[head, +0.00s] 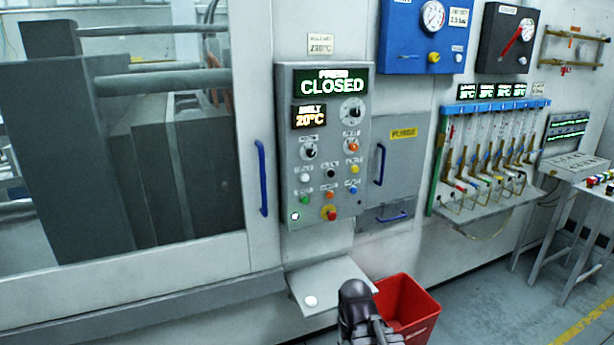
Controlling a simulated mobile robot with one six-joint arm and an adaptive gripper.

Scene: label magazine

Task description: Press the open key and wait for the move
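The grey control panel (327,145) is on the machine's front in the head view. Several coloured keys sit in rows below, including a green key (305,199), a blue key (352,189) and a red stop knob (329,213). Their labels are too small to read, so I cannot tell which is the open key. A dark end part of my arm, apparently my gripper (356,296), is at the bottom, below and apart from the panel. Its fingers cannot be made out.
A large machine window (130,150) with a blue handle (262,178) is left of the panel. A grey PURGE door (392,160) is to its right. A small shelf (318,286) and a red bin (410,305) are low, close to my arm.

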